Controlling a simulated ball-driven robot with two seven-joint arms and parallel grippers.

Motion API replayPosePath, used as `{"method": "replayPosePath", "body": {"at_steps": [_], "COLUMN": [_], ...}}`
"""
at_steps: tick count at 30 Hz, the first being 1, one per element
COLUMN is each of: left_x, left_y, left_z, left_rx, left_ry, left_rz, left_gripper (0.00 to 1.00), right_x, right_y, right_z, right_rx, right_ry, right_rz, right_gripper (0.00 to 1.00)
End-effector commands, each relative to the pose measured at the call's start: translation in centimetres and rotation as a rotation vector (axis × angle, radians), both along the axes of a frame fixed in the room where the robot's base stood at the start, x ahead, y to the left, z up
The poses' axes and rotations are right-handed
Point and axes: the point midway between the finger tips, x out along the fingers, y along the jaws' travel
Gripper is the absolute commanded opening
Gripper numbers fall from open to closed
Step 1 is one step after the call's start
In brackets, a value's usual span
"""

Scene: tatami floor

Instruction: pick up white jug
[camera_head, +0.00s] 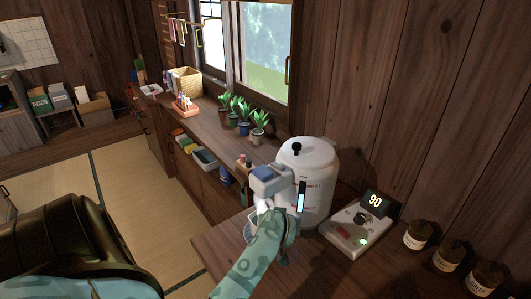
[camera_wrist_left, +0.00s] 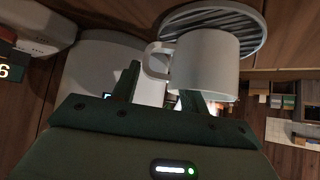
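The white jug (camera_head: 264,205) is mostly hidden in the head view, low in front of the white dispenser. In the left wrist view the jug (camera_wrist_left: 206,66) shows clearly, inverted by the camera's turn, with its handle on the left side. A round slatted drip tray (camera_wrist_left: 255,25) lies against its base. My left gripper (camera_wrist_left: 158,84) has its two dark green fingers apart, one on either side of the handle's line. The right finger's tip is hidden by the jug; contact cannot be told. In the head view the left gripper (camera_head: 274,214) is at the jug. My right gripper is not in view.
The dispenser (camera_head: 315,175) stands close behind the jug, with its blue-grey spout head (camera_head: 269,179) overhead. A scale (camera_head: 357,230) reading 90 and several brown jars (camera_head: 418,235) stand to the right. Potted plants (camera_head: 243,118) line the far counter.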

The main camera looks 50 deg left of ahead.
Motion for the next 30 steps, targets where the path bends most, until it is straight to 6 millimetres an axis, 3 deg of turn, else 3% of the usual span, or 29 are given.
{"method": "replayPosePath", "body": {"at_steps": [1, 4, 5, 17, 30], "left_x": [0.0, 0.0, 0.0, 0.0, 0.1], "left_y": [0.0, 0.0, 0.0, 0.1, 0.0], "left_z": [0.0, 0.0, 0.1, 0.5, 3.6], "left_rx": [0.000, 0.000, 0.002, 0.002, 0.004], "left_ry": [0.000, 0.000, -0.001, -0.001, -0.003], "left_rz": [0.000, 0.000, -0.001, 0.000, -0.002], "left_gripper": [0.30, 0.02, 0.00, 0.00, 0.00], "right_x": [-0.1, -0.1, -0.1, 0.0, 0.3], "right_y": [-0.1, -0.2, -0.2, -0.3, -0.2], "right_z": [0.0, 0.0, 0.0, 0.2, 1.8], "right_rx": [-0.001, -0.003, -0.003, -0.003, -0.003], "right_ry": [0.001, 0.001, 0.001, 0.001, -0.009], "right_rz": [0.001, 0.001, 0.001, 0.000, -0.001], "right_gripper": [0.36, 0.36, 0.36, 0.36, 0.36]}}
